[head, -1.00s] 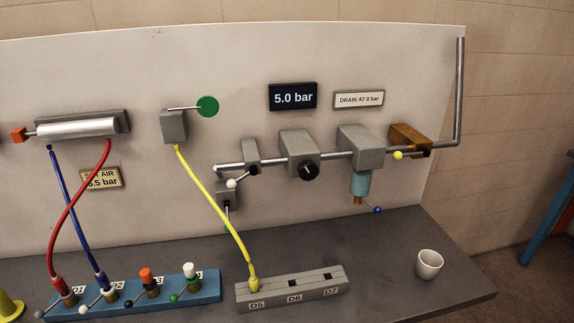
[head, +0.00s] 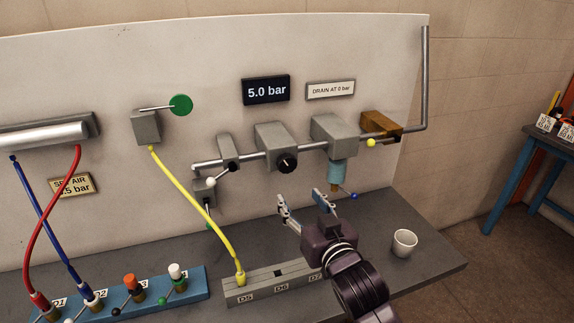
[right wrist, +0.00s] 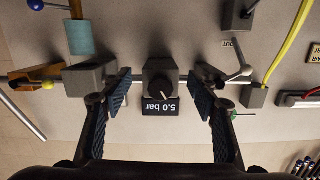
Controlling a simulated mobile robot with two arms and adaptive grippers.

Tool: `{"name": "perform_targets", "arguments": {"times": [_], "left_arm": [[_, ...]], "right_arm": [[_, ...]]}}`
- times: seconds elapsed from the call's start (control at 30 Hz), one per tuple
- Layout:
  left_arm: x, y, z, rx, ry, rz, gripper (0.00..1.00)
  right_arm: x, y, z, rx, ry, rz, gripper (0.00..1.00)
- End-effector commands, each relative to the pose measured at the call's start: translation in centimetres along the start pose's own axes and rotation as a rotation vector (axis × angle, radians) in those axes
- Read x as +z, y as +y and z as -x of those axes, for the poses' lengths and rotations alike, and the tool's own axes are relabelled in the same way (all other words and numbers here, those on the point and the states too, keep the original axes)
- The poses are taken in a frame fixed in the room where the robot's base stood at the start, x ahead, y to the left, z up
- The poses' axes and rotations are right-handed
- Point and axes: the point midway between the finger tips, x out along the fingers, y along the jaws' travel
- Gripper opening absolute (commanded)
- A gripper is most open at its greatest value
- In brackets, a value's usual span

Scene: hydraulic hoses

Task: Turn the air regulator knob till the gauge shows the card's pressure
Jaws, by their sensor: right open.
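The black regulator knob (head: 286,165) sits on the front of a grey block on the air line, its white mark pointing up. The black gauge display (head: 266,90) above it reads 5.0 bar. The SET AIR card (head: 76,184) on the left panel ends in ".5 bar"; the red hose partly covers its first digit. My right gripper (head: 302,199) is open and empty, below and in front of the knob. In the right wrist view, the scene is upside down and the knob (right wrist: 160,89) shows between the two spread fingers, apart from both. My left gripper is not in view.
The drain filter (head: 338,172) hangs right of the regulator, with a blue-tipped lever beneath. A white-tipped valve lever (head: 211,181) and the yellow hose (head: 190,200) are to the left.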

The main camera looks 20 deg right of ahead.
Motion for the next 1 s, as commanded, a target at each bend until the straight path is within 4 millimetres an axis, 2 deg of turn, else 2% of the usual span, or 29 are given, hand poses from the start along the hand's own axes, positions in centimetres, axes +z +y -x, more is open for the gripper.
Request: {"name": "perform_targets", "arguments": {"times": [0.03,0.1,0.17,0.27,0.7,1.0], "left_arm": [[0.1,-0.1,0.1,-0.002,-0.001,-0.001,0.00],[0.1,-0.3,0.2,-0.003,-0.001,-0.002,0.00],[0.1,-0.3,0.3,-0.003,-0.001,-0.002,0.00],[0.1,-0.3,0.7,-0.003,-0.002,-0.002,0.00],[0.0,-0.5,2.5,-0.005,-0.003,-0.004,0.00],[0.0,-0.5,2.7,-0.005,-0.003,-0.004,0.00]], "right_arm": [[-2.0,-0.2,-0.3,-0.007,0.047,-0.006,0.54],[-3.6,-0.3,-0.5,-0.013,0.087,-0.012,0.54],[-4.3,-0.4,-0.7,-0.016,0.103,-0.015,0.54],[-4.5,-0.4,-1.6,-0.016,0.106,-0.015,0.54],[-5.0,-0.5,-7.3,-0.016,0.102,-0.014,0.54],[-4.9,-0.6,-8.2,-0.016,0.102,-0.014,0.54]]}}
